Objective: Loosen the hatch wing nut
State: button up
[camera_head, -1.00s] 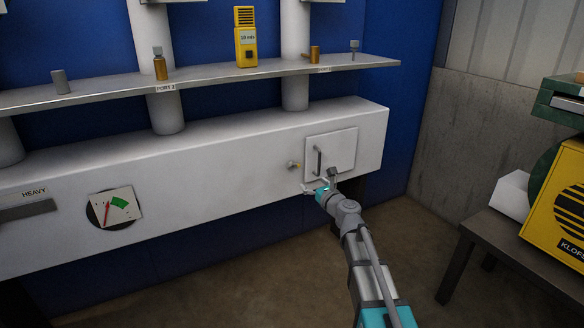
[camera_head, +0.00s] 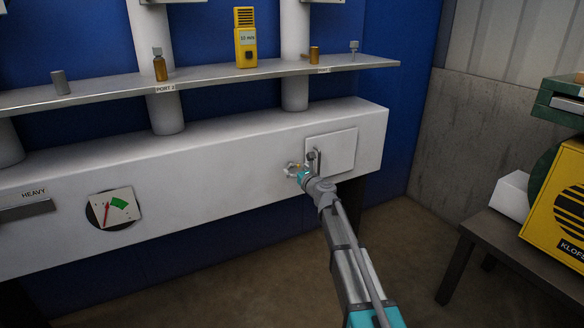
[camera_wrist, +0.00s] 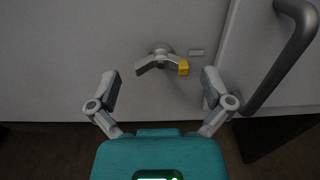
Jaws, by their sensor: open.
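The wing nut (camera_wrist: 160,60) sits on the white panel beside the hatch, ahead of my gripper in the wrist view. It is grey metal with two wings, and the right wing has a yellow tip. My gripper (camera_wrist: 160,85) is open, with one finger on each side and below the nut, apart from it. In the head view my gripper (camera_head: 291,168) is at the hatch's left side and largely covers the nut. The hatch (camera_head: 340,149) is a white square plate, flush on the box. Its dark grey handle (camera_wrist: 292,55) stands at the right in the wrist view.
The shelf (camera_head: 220,77) above holds a yellow meter (camera_head: 246,40) and small bottles. A dial (camera_head: 114,208) is at the left. A dark table (camera_head: 520,250) stands at the right, with clear floor between.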

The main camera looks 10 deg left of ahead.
jog(key=shift+x, duration=1.15)
jog(key=c, duration=1)
jog(key=shift+a, duration=0.2)
jog(key=shift+d, duration=0.1)
